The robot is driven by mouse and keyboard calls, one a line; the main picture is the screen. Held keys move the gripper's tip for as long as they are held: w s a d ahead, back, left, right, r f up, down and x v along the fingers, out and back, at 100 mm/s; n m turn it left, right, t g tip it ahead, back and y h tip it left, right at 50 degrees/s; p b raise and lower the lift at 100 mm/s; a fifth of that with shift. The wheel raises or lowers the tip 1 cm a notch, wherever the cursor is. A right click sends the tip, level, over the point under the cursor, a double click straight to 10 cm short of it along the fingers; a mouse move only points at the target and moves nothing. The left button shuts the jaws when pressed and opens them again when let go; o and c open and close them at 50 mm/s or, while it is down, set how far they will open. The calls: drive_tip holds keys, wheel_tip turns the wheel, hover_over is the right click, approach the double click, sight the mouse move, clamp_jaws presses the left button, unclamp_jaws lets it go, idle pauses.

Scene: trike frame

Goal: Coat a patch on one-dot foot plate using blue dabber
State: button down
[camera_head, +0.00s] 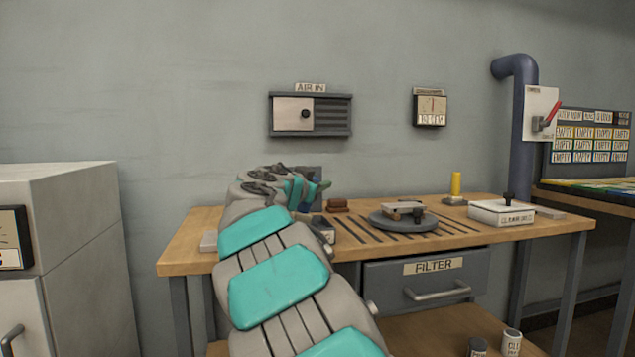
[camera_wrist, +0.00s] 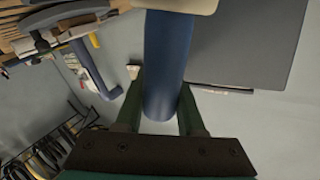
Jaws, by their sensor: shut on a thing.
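My gripper (camera_wrist: 160,112) is shut on the blue dabber (camera_wrist: 165,62), a blue cylinder that runs up between the two green fingers in the wrist view. A cream head (camera_wrist: 180,5) shows at the dabber's far end, cut by the top edge. In the head view my gripper (camera_head: 316,188) is above the left part of the bench, partly hidden by my arm. A pale, small plate-like part (camera_head: 404,207) lies on a grey round turntable (camera_head: 388,224), to the right of my gripper and apart from it. No dot mark is readable, so I cannot tell which foot plate it is.
The wooden bench (camera_head: 190,238) has slots in its top. A brown block (camera_head: 338,205), a yellow upright cylinder (camera_head: 456,184) and a white labelled box (camera_head: 502,213) stand on it. A FILTER drawer (camera_head: 425,282) is below. A blue pipe (camera_head: 522,130) rises at the right.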

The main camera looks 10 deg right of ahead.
drive_tip(key=shift+f+b, duration=0.75)
drive_tip(key=shift+b, duration=0.55)
idle(3.3)
drive_tip(key=shift+r, duration=0.1)
wheel_tip(320, 180, up, 7)
drive_tip(key=p, duration=0.3)
idle(0.5)
idle(0.5)
